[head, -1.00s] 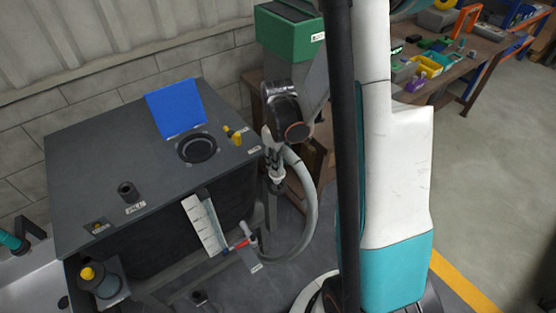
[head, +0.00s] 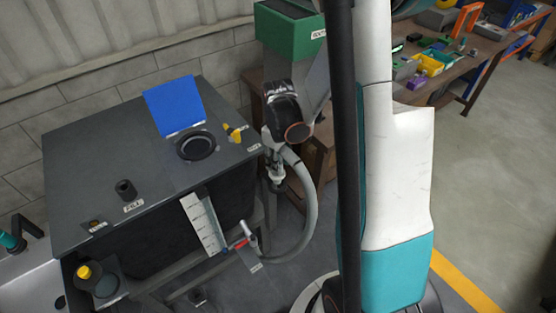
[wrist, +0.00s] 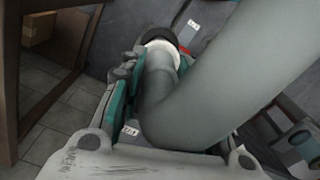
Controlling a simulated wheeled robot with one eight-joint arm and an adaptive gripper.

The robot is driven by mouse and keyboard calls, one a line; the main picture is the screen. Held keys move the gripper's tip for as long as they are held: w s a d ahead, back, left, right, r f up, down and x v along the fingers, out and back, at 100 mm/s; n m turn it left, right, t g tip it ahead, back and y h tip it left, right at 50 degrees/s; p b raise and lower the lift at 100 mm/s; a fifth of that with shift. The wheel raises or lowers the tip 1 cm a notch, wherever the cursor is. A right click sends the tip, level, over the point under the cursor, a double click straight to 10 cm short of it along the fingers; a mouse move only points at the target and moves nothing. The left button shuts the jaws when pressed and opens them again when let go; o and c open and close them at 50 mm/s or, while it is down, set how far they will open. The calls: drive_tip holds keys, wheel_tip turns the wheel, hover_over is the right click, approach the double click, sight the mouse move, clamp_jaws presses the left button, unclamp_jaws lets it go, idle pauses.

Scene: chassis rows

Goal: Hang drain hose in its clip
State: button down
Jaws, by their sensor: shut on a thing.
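The grey drain hose (head: 309,205) loops from my gripper (head: 276,170) down to the valve with a red handle (head: 240,243) at the tank's lower front. My gripper is shut on the hose near its upper end, beside the right front corner of the dark tank (head: 90,165). In the wrist view the hose (wrist: 190,105) runs between the teal-padded fingers of my gripper (wrist: 145,95), with a white ring and a black end beyond them. I cannot make out the clip; it may be hidden behind my gripper and the hose.
The tank top carries a raised blue lid (head: 175,106), a round opening (head: 196,145) and a yellow handle (head: 232,133). A white scale plate (head: 203,224) is on the tank's front. A cluttered bench (head: 470,60) is at the back right.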

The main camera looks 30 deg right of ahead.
drive_tip(key=shift+f+b, duration=2.4)
drive_tip(key=shift+f, duration=0.25)
drive_tip(key=c, duration=1.1)
unclamp_jaws()
wheel_tip(320, 180, up, 12)
